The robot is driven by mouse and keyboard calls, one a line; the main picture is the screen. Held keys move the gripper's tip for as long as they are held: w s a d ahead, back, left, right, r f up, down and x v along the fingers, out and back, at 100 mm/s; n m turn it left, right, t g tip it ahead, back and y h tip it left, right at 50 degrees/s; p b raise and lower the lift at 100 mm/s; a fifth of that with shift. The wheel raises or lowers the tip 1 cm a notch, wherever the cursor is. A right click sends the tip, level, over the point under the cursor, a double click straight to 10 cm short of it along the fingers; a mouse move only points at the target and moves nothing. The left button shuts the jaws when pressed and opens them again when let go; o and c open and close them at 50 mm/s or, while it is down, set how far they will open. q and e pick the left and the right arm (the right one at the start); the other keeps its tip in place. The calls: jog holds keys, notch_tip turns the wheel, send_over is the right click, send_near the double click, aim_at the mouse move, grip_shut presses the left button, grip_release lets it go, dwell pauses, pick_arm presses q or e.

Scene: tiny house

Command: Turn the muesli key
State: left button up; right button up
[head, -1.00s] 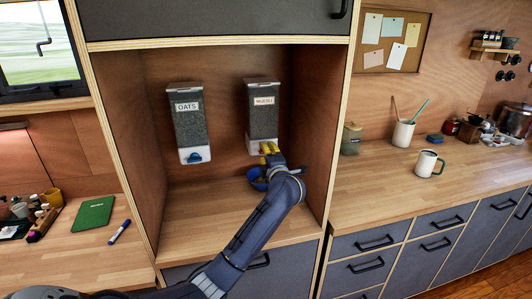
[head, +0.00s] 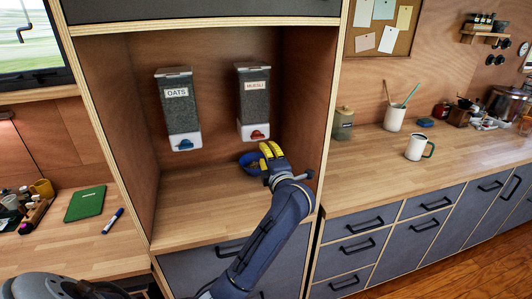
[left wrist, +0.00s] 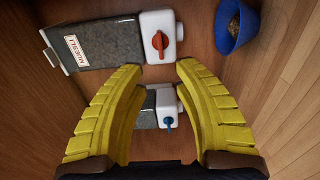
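The muesli dispenser (head: 254,100), a clear container of grey flakes with a white base, hangs on the niche's back wall. Its red key (head: 257,134) lies roughly crosswise on the base; the left wrist view shows the key orange-red (left wrist: 160,44). My left gripper (head: 271,152), with yellow fingers, is below and in front of the key, apart from it. In the left wrist view the left gripper (left wrist: 157,68) is open and empty, with the muesli base beyond the fingertips. A blue bowl (head: 250,161) with brown contents is under the dispenser, partly hidden by the gripper. My right gripper is not in view.
The oats dispenser (head: 179,105) with a blue key (head: 184,145) hangs to the left. The niche's side panels (head: 314,120) bound the space on both sides. The shelf (head: 195,205) is clear left of the bowl. A white mug (head: 417,147) stands on the right counter.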

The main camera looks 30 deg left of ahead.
aim_at(258, 138)
pick_arm(q)
jog(key=s+d+n, duration=0.2)
jog(key=n, duration=1.1)
jog(key=s+d+n, duration=0.2)
jog(key=n, duration=1.1)
jog(key=w+a+n, duration=0.5)
jog(key=w+a, duration=0.1)
jog(key=w+a+n, duration=0.5)
jog(key=w+a, duration=0.1)
jog(key=shift+w+a, duration=0.15)
jog(key=shift+a, duration=0.2)
